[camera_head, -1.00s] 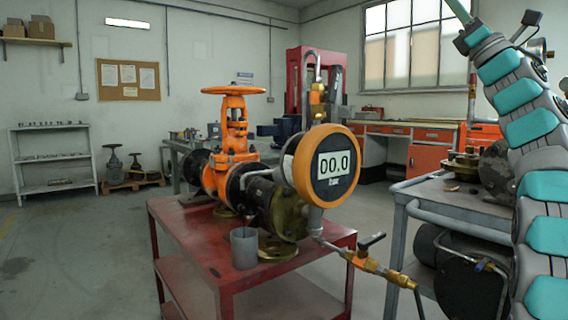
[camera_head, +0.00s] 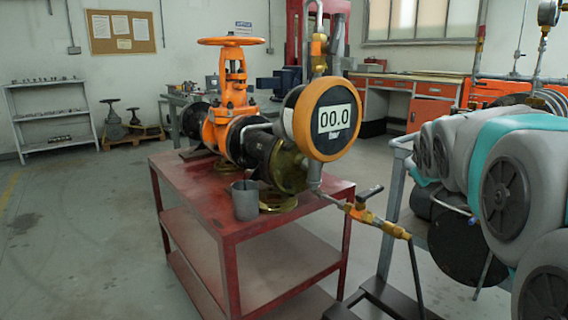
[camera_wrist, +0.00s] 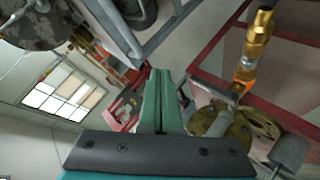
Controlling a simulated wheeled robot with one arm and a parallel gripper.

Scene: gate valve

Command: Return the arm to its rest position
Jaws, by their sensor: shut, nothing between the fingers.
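My arm (camera_head: 520,170), grey with teal bands, is folded low at the right side of the head view. My gripper is outside the head view. In the wrist view my gripper (camera_wrist: 158,75) shows as two green fingers pressed together, with nothing between them. Past the fingers, the wrist view shows a brass fitting (camera_wrist: 257,40) at the upper right and a grey cup (camera_wrist: 288,152) at the lower right. The fingers touch nothing that I can make out.
A red table (camera_head: 240,224) carries an orange gate valve (camera_head: 228,110), a digital gauge reading 00.0 (camera_head: 333,119) and the grey cup (camera_head: 245,200). A brass-fitted pipe (camera_head: 362,214) juts from the table toward my arm. A grey cart frame (camera_head: 393,215) stands close by. Floor at left is clear.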

